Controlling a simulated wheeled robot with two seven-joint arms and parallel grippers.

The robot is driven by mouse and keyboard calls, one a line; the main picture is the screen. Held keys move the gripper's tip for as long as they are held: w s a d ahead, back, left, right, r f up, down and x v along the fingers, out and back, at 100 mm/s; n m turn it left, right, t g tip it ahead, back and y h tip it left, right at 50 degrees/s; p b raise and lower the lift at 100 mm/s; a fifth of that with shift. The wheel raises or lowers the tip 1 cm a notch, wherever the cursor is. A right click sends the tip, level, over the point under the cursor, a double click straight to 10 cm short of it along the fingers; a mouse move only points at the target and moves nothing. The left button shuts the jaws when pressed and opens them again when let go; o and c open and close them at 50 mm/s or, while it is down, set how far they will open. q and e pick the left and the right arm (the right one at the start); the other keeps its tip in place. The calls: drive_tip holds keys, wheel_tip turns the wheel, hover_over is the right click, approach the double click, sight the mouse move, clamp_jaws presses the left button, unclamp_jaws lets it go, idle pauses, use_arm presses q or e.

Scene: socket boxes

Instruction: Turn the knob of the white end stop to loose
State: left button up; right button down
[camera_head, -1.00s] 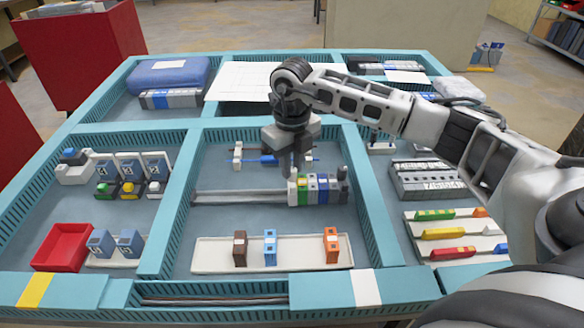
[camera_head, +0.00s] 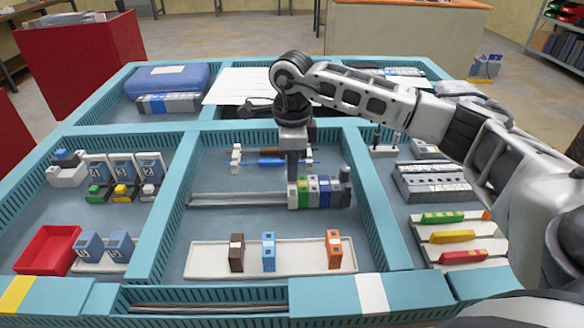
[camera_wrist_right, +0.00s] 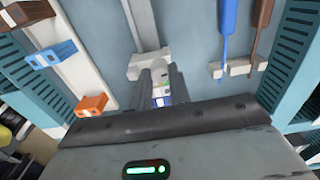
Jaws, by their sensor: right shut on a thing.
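The white end stop (camera_head: 292,197) sits at the left end of a row of terminal blocks on a metal rail in the middle compartment. It also shows in the right wrist view (camera_wrist_right: 149,64). My right gripper (camera_head: 293,178) points straight down over it. In the right wrist view its two fingers (camera_wrist_right: 157,85) are shut at the end stop, on its knob. The knob is hidden between the fingers, so its setting cannot be read. My left gripper is in neither view.
Green, blue and white terminal blocks (camera_head: 319,193) stand directly right of the end stop. Bare rail (camera_head: 235,200) runs left. Behind lies a blue screwdriver (camera_head: 270,162). In front is a white tray (camera_head: 205,262) with brown, blue and orange blocks. Teal walls enclose the compartment.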

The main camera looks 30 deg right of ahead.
drive_tip(key=n+b, duration=0.2)
drive_tip(key=n, duration=0.5)
drive_tip(key=n+b, duration=0.1)
drive_tip(key=n, duration=0.3)
drive_tip(key=shift+r+n, duration=0.1)
drive_tip(key=shift+n, duration=0.3)
drive_tip(key=shift+n+b, duration=0.35)
drive_tip(key=shift+n, duration=1.35)
drive_tip(key=c, duration=1.3)
unclamp_jaws()
wheel_tip(320, 180, up, 16)
drive_tip(key=p, duration=0.2)
